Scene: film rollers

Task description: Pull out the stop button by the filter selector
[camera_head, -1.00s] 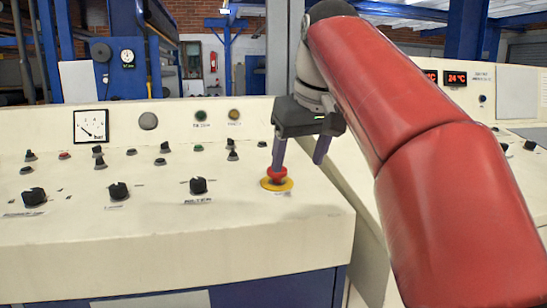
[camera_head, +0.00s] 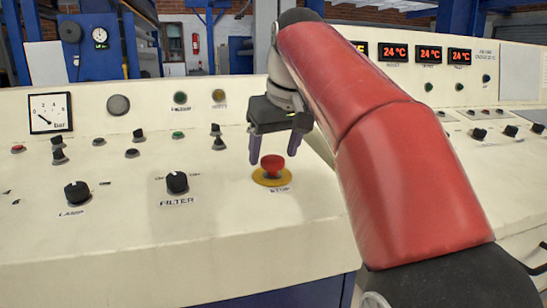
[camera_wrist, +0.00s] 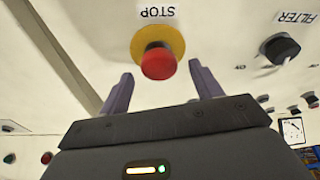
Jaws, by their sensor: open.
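The red stop button (camera_head: 272,165) sits on a yellow round base on the cream console, above the STOP label. The filter selector (camera_head: 177,183), a black knob labelled FILTER, is to its left. My gripper (camera_head: 273,160) is open, with one purple finger on each side of the button in the head view. In the wrist view the red button (camera_wrist: 158,62) shows ahead, between the two spread fingers of my gripper (camera_wrist: 162,88). The filter selector (camera_wrist: 281,48) is at upper right there. I cannot tell whether a finger touches the button.
The lamp knob (camera_head: 77,192) is further left on the console. Small black switches and a bar gauge (camera_head: 50,113) are behind it. A second console with red temperature displays (camera_head: 428,54) stands to the right. The panel front of the button is clear.

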